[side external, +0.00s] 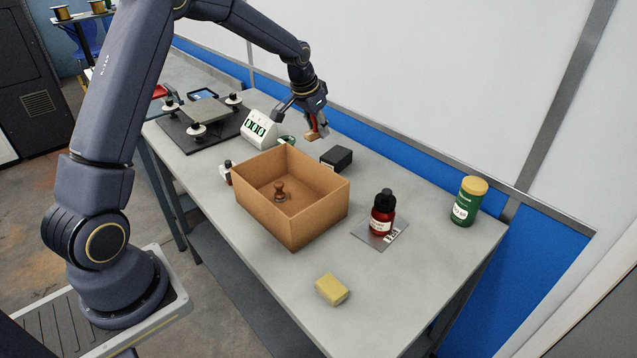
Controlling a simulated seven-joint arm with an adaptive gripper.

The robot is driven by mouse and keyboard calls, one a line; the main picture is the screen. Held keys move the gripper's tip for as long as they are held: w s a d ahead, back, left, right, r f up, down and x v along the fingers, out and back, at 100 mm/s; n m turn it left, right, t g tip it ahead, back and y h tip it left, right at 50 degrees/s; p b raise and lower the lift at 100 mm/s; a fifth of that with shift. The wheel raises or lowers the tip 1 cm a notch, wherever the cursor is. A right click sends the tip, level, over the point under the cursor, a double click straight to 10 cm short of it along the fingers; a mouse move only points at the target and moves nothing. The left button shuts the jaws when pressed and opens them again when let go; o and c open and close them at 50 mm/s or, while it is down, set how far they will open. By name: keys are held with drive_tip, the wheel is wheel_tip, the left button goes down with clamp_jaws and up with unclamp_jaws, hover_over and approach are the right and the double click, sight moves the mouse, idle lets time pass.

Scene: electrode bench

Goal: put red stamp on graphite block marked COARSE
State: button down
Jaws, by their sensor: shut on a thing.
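My gripper (316,124) is at the far side of the bench, shut on the red stamp (312,133). A red part shows between the fingers, with a tan, wood-like part below it. The stamp is held above the bench, behind the cardboard box and up and left of a black block (337,158). The black block looks like a graphite block and lies flat behind the box's right side. It has a small pale label at its near end, too small to read. Its top looks bare. I see no other such block clearly.
An open cardboard box (318,213) holds a brown knobbed object (281,192). A red bottle (382,214) stands on a metal plate (368,236). A green canister (467,202), yellow sponge (331,289), small dark bottle (228,172) and digital display (258,129) stand around.

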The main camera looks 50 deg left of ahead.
hover_over(333, 155)
drive_tip(key=s, duration=0.1)
drive_tip(key=f, duration=0.6)
drive_tip(key=shift+s+d+f, duration=0.15)
drive_tip(key=shift+s+f, duration=0.05)
drive_tip(key=shift+f, duration=0.05)
drive_tip(key=shift+w+f, duration=0.1)
drive_tip(key=shift+f, duration=1.45)
drive_tip(key=shift+f, duration=0.15)
drive_tip(key=c, duration=0.8)
unclamp_jaws()
drive_tip(key=shift+c, duration=0.2)
